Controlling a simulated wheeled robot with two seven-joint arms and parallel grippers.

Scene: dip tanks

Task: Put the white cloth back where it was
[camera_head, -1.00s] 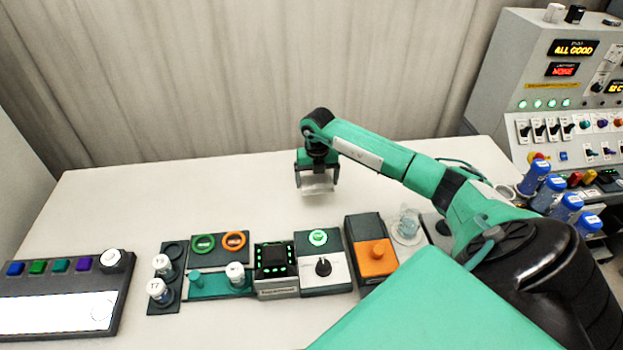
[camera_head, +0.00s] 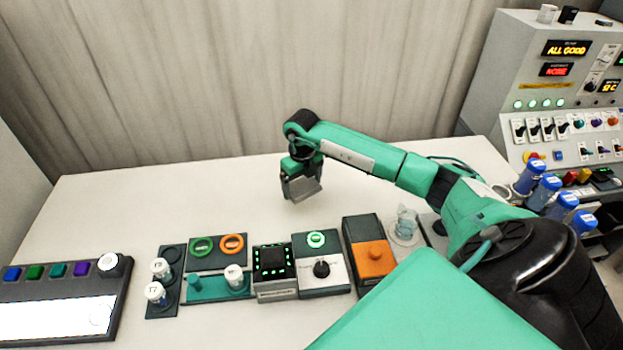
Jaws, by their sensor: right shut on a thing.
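My right gripper (camera_head: 301,187) hangs over the back middle of the white table, pointing down and turned a little. It is shut on the white cloth (camera_head: 306,189), which shows as a pale greyish flat piece between the fingers. The gripper hides part of the cloth. I cannot tell whether the cloth touches the table. My left gripper is not in view.
Along the front stand a rack with white-capped vials (camera_head: 156,292), a tray with green and orange rings (camera_head: 217,249), a lit black device (camera_head: 272,262), a knob box (camera_head: 321,265) and an orange-topped box (camera_head: 374,259). The table's back left (camera_head: 150,205) is clear.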

